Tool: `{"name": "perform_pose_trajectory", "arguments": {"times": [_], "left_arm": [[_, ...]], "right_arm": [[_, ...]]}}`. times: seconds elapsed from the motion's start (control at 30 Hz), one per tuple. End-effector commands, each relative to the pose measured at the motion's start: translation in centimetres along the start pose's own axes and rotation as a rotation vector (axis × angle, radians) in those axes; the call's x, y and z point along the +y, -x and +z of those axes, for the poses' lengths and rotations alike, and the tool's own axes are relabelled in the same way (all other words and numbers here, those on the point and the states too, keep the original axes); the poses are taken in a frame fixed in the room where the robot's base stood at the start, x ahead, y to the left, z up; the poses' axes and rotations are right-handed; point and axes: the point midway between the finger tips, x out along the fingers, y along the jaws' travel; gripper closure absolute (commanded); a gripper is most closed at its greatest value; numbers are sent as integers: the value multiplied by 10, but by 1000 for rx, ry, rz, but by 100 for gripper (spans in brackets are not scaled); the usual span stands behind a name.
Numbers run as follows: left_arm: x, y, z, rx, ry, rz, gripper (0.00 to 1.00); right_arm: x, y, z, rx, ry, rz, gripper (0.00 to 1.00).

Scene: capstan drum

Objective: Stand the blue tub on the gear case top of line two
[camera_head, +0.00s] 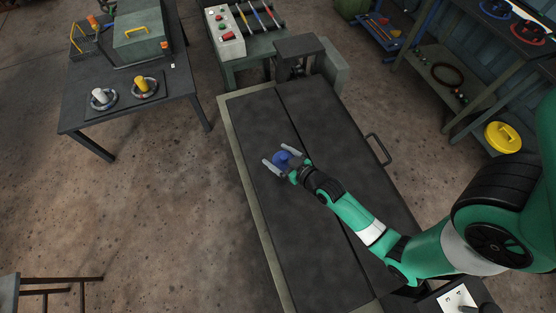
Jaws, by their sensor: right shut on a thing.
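The blue tub (282,160) is small and sits between the fingers of my right gripper (279,155), over the dark long bench top (330,190). The gripper is shut on it; I cannot tell whether the tub touches the surface below. A dark block-shaped housing (300,46) stands at the far end of the bench. No line number is readable, so I cannot tell whether it is the gear case of line two. My left gripper is not in view.
A table (75,118) at the upper left holds a white spool (99,96), a yellow spool (141,84) and a grey-green box (137,40). A control box (224,32) stands beyond the bench. Shelving with a yellow lid (502,137) is at right. The bench top around the tub is clear.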

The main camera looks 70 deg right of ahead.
Motion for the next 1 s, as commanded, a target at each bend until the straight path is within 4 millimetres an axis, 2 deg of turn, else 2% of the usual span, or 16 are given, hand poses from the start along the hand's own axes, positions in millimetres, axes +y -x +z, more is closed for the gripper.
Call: {"name": "perform_pose_trajectory", "arguments": {"times": [0.03, 0.17, 0.53, 0.57, 0.87, 1.0], "left_arm": [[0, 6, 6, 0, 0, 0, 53], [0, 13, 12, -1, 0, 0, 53], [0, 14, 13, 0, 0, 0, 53], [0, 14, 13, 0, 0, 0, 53], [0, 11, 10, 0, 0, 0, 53], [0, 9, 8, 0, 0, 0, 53]], "right_arm": [[3, -9, 7, 2, -2, 3, 86], [2, -16, 29, 0, 0, 0, 86], [1, -18, 33, 1, -1, 0, 86], [1, -17, 33, -1, -1, 0, 1], [1, -15, 30, -1, -1, 0, 0], [2, 4, 31, -3, -1, 0, 0]]}}
